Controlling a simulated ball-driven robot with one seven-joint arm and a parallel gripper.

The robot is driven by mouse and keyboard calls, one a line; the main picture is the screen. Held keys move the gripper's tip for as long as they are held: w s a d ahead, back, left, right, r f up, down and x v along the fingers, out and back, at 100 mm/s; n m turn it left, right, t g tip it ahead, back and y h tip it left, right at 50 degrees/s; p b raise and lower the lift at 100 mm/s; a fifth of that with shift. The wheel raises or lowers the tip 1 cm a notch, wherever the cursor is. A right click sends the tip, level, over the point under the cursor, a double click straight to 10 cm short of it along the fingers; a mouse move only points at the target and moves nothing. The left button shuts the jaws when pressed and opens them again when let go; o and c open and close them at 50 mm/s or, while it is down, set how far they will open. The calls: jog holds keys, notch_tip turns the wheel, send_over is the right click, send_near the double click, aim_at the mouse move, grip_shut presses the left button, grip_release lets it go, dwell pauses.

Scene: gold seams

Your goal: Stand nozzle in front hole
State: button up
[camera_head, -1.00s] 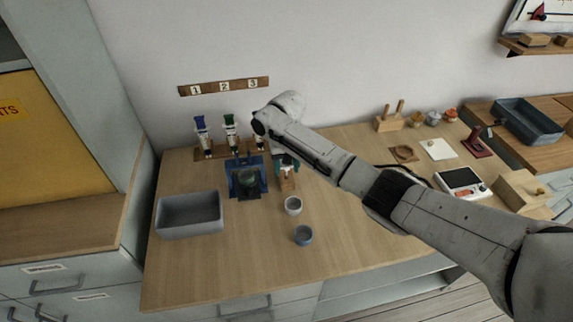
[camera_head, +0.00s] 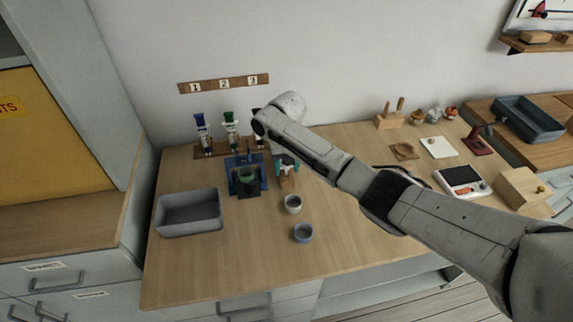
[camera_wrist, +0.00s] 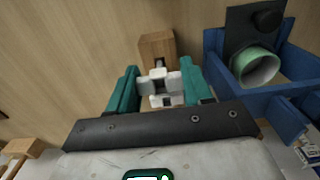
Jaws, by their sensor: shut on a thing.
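My gripper (camera_wrist: 160,88), with teal fingers and pale pads, points down over the workbench and is shut on the nozzle (camera_wrist: 159,64). Only a small grey piece of the nozzle shows; the pads hide the rest. A small wooden block (camera_wrist: 153,44) stands right at the fingertips in the wrist view. The block also shows in the head view (camera_head: 287,183), just below my gripper (camera_head: 286,168). Its holes are hidden or too small to make out, so I cannot tell whether the nozzle's tip is in one.
A blue frame (camera_head: 233,182) with a green cup (camera_head: 247,176) stands close left of the block. A grey tray (camera_head: 189,213) lies further left. Two small cups (camera_head: 292,204) (camera_head: 303,233) stand in front.

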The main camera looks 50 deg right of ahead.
aim_at(287, 175)
jog(key=shift+f+b, duration=0.65)
jog(key=shift+f, duration=0.95)
dwell(1.6)
jog(key=o, duration=0.9)
jog(key=shift+d, duration=0.15)
jog(key=shift+r, duration=0.2)
jog(key=shift+r+p, duration=2.3)
jog(key=shift+p, duration=0.2)
